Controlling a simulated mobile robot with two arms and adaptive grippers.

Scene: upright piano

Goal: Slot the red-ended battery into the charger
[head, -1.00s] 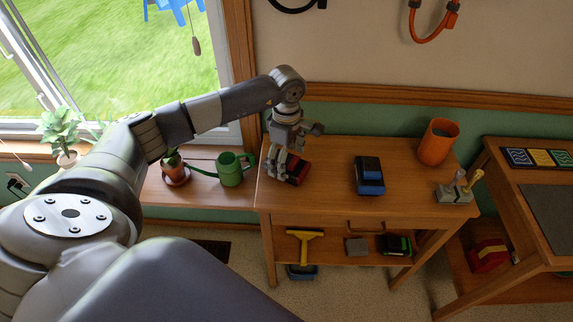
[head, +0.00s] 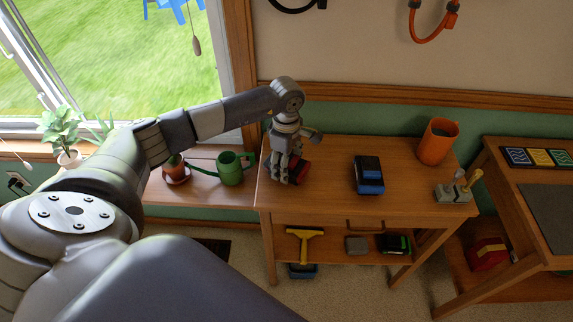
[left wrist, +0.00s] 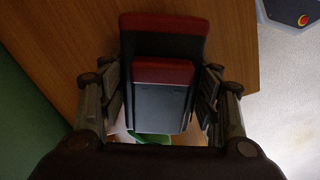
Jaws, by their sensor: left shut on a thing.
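The red-ended battery (head: 301,171) is a dark block with a red end at the left of the wooden table. My left gripper (head: 290,168) is shut on it from above. In the left wrist view the battery (left wrist: 161,98) has a stepped dark body with red edges and sits between both fingers. I cannot tell whether it touches the tabletop. A black and blue block (head: 369,175) stands at the middle of the table. I cannot tell for sure which thing is the charger. My right gripper is not in view.
An orange cup (head: 438,142) and a small grey holder (head: 453,191) stand at the table's right. The lower shelf holds a yellow-handled tool (head: 304,238), a grey block (head: 356,245) and a green-black block (head: 397,244). A green watering can (head: 231,169) stands left of the table.

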